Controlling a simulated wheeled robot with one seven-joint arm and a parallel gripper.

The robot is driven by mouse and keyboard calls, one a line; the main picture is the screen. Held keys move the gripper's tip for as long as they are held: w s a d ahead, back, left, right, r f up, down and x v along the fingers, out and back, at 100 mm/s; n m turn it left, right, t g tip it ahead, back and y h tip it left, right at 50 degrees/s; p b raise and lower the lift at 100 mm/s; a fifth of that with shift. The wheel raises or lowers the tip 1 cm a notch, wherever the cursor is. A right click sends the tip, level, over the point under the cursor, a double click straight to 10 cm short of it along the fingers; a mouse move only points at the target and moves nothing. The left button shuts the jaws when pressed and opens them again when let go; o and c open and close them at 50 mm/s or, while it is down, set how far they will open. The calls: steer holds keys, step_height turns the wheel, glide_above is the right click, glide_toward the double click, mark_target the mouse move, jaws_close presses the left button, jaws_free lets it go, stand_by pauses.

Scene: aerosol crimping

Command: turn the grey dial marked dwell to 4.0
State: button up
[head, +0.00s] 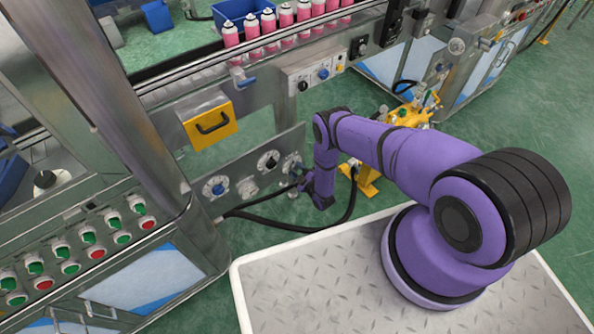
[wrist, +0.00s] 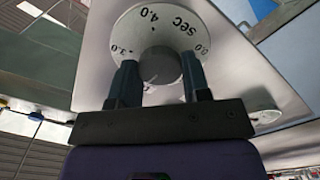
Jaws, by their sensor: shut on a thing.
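In the wrist view the grey dial (wrist: 160,66) is a round knob on a pale scale plate (wrist: 128,24) with the marks SEC, 4.0 and 0.0 and a partly hidden mark at the left. My gripper (wrist: 159,72) has one dark finger on each side of the knob and is shut on it. I cannot clearly make out the knob's pointer or its setting. In the head view my gripper (head: 302,181) is at the right end of the steel dial panel and hides much of the dial it holds. The word dwell is not readable.
A blue dial (head: 215,187) and a black dial (head: 268,160) sit on the same panel. A yellow drawer (head: 211,126) is above it. A black hose (head: 335,222) loops below my gripper. A yellow stand (head: 368,180) is behind my arm.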

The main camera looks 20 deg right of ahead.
steer(key=m, duration=0.6)
steer(key=shift+m, duration=0.4)
steer(key=m, duration=1.2)
steer(key=shift+s+m, duration=0.1)
steer(key=shift+m, duration=0.2)
steer(key=m, duration=0.5)
steer(key=shift+m, duration=0.7)
steer(key=o, duration=0.9)
